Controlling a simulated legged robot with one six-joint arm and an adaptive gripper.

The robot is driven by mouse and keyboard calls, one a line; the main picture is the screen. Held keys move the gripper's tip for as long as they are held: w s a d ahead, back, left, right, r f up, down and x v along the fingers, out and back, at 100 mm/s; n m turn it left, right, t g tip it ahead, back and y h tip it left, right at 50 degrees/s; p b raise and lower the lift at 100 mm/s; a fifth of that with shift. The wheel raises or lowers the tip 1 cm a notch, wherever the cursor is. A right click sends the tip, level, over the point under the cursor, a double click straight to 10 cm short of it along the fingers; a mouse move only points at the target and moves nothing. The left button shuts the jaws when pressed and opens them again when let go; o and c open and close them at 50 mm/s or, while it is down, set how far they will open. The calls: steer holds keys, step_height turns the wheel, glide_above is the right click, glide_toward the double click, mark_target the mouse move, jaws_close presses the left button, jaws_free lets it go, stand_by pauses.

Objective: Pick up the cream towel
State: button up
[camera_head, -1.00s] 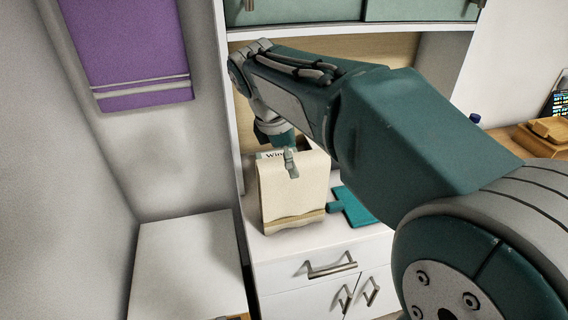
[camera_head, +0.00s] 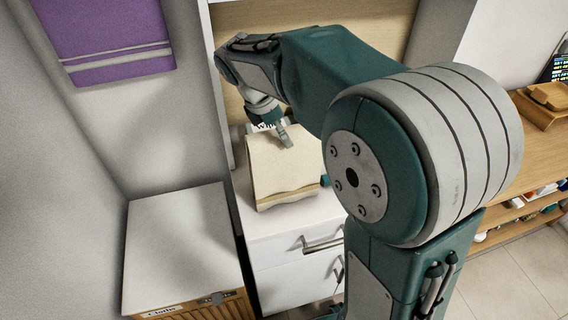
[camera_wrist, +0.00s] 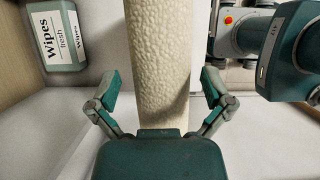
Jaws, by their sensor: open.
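The cream towel (camera_head: 282,166) hangs draped with a brown band along its lower edge, above the white counter in the head view. In the wrist view the towel (camera_wrist: 161,55) runs as a cream textured strip down the middle, between the two fingers. My gripper (camera_wrist: 160,88) is open, with one finger on each side of the towel and a visible gap on both sides. In the head view my gripper (camera_head: 284,135) is at the towel's top edge, and my arm hides part of it. What holds the towel up is hidden.
A wipes pack (camera_wrist: 56,36) stands left of the towel in the wrist view, close to the left finger. A purple towel (camera_head: 105,40) hangs on the left wall. A white-topped hamper (camera_head: 178,245) stands at lower left. Shelves (camera_head: 520,215) are at right.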

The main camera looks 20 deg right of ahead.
mark_target(285, 167)
steer(key=x, duration=0.3)
steer(key=shift+f, duration=0.1)
steer(key=c, duration=1)
